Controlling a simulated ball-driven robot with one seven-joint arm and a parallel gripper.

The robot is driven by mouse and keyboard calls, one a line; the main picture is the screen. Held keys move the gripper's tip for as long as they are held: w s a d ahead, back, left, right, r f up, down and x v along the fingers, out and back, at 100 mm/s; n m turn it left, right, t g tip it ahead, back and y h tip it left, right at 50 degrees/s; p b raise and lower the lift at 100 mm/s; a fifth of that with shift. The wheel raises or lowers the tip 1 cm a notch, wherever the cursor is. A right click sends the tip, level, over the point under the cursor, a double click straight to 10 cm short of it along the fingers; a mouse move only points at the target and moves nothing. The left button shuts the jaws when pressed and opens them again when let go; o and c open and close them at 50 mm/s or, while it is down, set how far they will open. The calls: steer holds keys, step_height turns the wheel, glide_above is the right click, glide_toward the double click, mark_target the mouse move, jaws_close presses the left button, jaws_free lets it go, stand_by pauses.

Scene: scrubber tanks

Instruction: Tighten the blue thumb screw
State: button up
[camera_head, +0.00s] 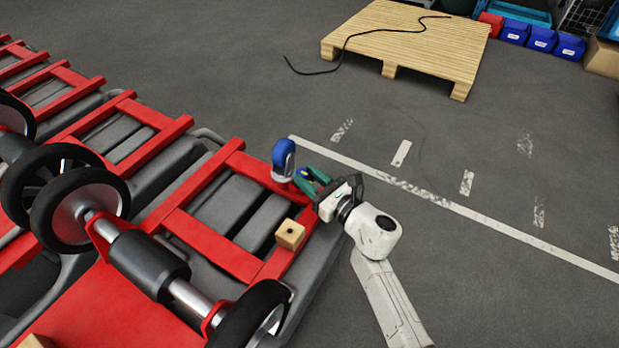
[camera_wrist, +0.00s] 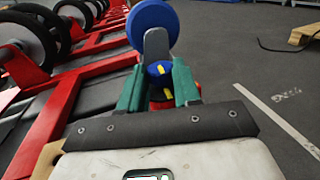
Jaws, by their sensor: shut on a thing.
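A blue wheel (camera_head: 284,155) on a grey bracket stands up from the corner of the red frame (camera_head: 258,172); it also shows at the top of the wrist view (camera_wrist: 152,24). Below it, in the wrist view, is the blue thumb screw (camera_wrist: 158,70) with a yellow mark. My gripper (camera_head: 303,179) has green fingers, which reach in from the right in the head view. In the wrist view the fingers (camera_wrist: 160,86) stand on either side of the thumb screw and are shut on it. The screw's lower part is hidden, and how far it is turned cannot be told.
Several red-framed tanks with black wheels (camera_head: 80,208) fill the left. A small wooden block (camera_head: 290,234) sits on the near red frame. A wooden pallet (camera_head: 410,40) with a black cable lies at the back. The floor to the right is clear.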

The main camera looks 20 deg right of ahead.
steer(key=shift+f, duration=0.1)
steer(key=h+b, duration=0.1)
steer(key=m+h+b, duration=0.1)
steer(key=shift+a+f+t+b, duration=0.2)
steer(key=shift+a+t+b, duration=0.1)
steer(key=m+h+b, duration=0.1)
steer(key=b, duration=0.1)
steer(key=m+h+b, duration=0.1)
steer(key=h+b, duration=0.1)
steer(key=shift+a+t, duration=0.3)
steer(key=m+h+b, duration=0.2)
steer(key=h, duration=0.1)
steer(key=shift+a+r+m+h, duration=0.15)
steer(key=shift+a+m+h, duration=0.05)
steer(key=shift+m+h, duration=0.1)
steer(key=shift+a+r+m+g+h+b, duration=0.15)
steer(key=shift+m+g+h+b, duration=0.25)
steer(key=shift+m+h, duration=0.85)
steer(key=shift+h, duration=0.55)
steer(key=o, duration=1.1)
steer(key=shift+c, duration=0.2)
